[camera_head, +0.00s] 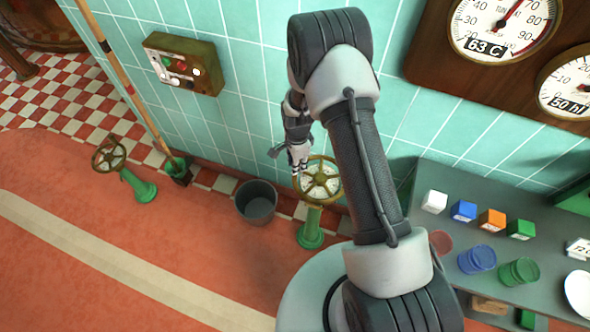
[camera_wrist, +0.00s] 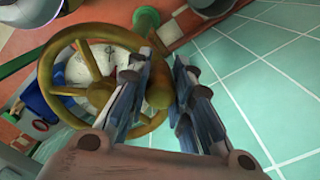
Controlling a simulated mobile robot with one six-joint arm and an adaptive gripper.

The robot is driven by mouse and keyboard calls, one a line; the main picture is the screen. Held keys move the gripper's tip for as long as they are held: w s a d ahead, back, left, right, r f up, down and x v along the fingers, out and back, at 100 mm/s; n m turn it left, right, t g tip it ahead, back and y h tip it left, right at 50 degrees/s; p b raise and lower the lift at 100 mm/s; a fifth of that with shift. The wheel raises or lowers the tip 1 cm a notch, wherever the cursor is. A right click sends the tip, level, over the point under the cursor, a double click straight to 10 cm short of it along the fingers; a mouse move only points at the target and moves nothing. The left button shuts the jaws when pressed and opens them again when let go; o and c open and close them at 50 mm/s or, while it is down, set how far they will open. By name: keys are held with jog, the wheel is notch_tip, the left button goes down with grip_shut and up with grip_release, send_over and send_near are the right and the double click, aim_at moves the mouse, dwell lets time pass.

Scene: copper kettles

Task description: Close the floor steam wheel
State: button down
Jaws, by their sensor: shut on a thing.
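A brass-coloured handwheel (camera_head: 322,203) with a white dial face in its middle stands on a green floor pedestal (camera_head: 311,232) by the tiled wall. My gripper (camera_head: 297,168) is at the left side of its rim. In the wrist view, the same wheel (camera_wrist: 48,75) fills the left half, and my gripper's fingers (camera_wrist: 161,80) stand on either side of its rim, shut on it. The exact contact is partly hidden by the fingers. A second, similar wheel (camera_head: 109,155) on a green pedestal (camera_head: 143,189) stands farther left, away from my gripper.
A dark grey bucket (camera_head: 257,203) stands on the floor left of the gripped wheel. A long-handled brush (camera_head: 176,168) leans on the wall. A control box (camera_head: 183,63) and gauges (camera_head: 503,22) hang on the wall. A grey bench (camera_head: 440,180) with coloured blocks and jars is at right.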

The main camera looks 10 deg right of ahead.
jog(key=w+d+m, duration=0.1)
jog(key=m, duration=0.1)
jog(key=w+d+m+b, duration=0.1)
jog(key=m, duration=0.1)
jog(key=shift+w+d+m, duration=0.35)
jog(key=shift+d+m, duration=0.05)
jog(key=shift+w+d, duration=0.2)
jog(key=shift+d, duration=0.2)
jog(key=shift+d+r, duration=0.1)
jog(key=c, duration=1.4)
grip_release()
jog(key=shift+c, duration=0.2)
jog(key=shift+o, duration=0.2)
notch_tip(320, 180, up, 12)
